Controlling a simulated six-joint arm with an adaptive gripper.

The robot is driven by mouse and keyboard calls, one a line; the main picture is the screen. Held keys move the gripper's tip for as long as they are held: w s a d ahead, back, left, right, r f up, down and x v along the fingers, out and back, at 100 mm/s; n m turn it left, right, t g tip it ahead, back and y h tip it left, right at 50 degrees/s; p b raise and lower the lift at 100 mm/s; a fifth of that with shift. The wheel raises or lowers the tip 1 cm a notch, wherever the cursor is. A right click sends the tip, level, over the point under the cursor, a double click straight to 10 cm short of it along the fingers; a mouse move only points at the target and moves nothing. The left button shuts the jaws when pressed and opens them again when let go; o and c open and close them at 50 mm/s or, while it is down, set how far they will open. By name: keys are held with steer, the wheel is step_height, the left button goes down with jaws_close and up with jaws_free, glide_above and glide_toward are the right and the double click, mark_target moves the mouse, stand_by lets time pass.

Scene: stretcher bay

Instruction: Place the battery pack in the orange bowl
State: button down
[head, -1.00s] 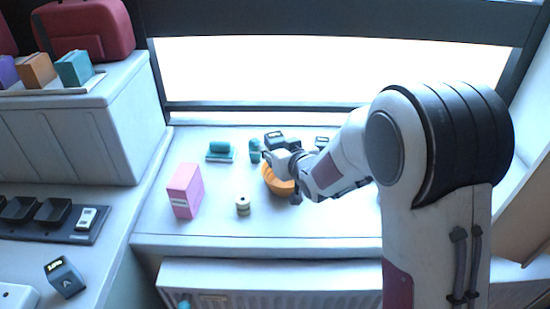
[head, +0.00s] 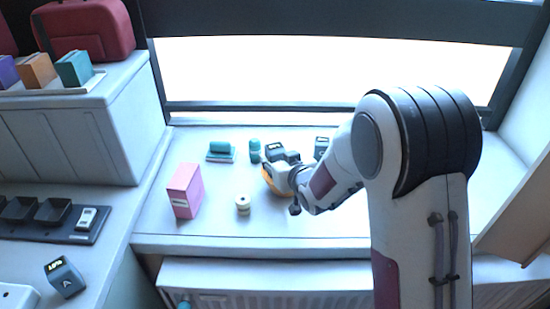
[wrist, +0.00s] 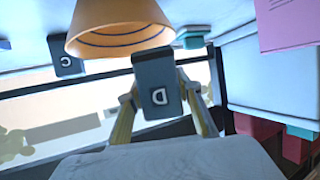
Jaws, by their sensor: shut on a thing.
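A dark grey battery pack marked D (wrist: 157,85) is between the two fingers of my gripper (wrist: 162,95) in the wrist view. In the head view the held pack (head: 275,151) is at the far side of the orange bowl (head: 268,181), which my gripper (head: 284,162) partly hides. In the wrist view the orange bowl (wrist: 118,22) appears upside down at the top. The pack's end overlaps its rim in the picture. The pack looks above rim level; I cannot tell whether it is over the opening.
Another dark pack, marked C (wrist: 65,55), stands behind the bowl, also in the head view (head: 321,148).

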steer(key=shift+f, duration=0.55)
steer(key=c, duration=1.4)
jaws_free()
steer(key=shift+r, duration=0.7)
steer(key=shift+v, duration=5.95)
steer(key=shift+f, duration=0.15)
steer(key=shift+d, duration=0.1)
